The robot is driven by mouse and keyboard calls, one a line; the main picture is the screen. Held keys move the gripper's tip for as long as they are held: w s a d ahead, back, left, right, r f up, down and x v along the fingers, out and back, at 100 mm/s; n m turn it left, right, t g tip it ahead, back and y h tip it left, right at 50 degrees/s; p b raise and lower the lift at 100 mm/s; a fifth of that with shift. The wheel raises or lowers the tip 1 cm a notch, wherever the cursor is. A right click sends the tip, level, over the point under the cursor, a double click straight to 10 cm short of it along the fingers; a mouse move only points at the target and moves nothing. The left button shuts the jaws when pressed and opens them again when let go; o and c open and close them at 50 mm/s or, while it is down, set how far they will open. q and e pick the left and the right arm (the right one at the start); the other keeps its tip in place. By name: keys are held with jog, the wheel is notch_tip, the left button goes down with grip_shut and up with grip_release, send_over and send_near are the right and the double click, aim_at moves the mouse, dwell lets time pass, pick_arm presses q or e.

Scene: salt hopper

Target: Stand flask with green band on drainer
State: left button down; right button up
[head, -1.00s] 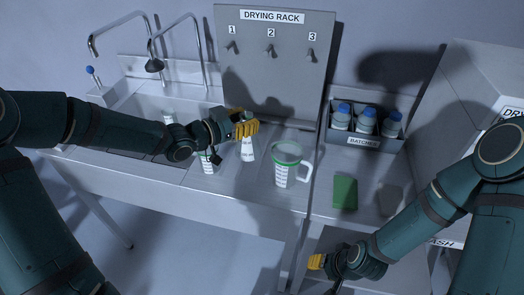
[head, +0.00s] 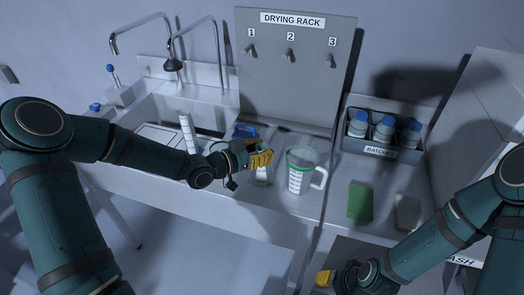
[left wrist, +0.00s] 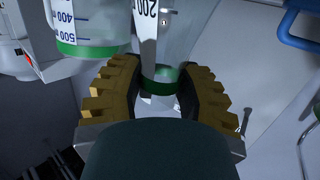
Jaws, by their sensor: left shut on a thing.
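My left gripper (head: 262,158) is shut on the flask with the green band (head: 262,176), just left of a jug. In the left wrist view the flask's clear glass, white scale strip and green band (left wrist: 161,74) show between the yellow fingers (left wrist: 160,98). In the head view the gripper hides most of it, and I cannot tell whether its base touches the counter. My right gripper (head: 325,277) is low at the front, empty as far as I see; its finger gap is unclear. I cannot make out the drainer for certain.
The green-banded jug (head: 302,170) stands close to the right; it also shows in the left wrist view (left wrist: 92,30). A white-scaled cylinder (head: 187,132) stands by the sink. A blue-handled item (head: 243,131) lies behind my gripper. A green pad (head: 360,201) and bottle crate (head: 379,152) are right.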

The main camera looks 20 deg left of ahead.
pick_arm(q)
jog(key=shift+f, duration=0.15)
jog(key=c, duration=0.6)
grip_release()
jog(key=shift+r, duration=0.2)
jog(key=shift+s+a, duration=0.25)
jog(key=shift+a, duration=0.05)
jog(key=p+v, duration=0.1)
jog(key=v, duration=1)
jog(key=shift+s+p, duration=0.15)
jog(key=shift+p, duration=0.2)
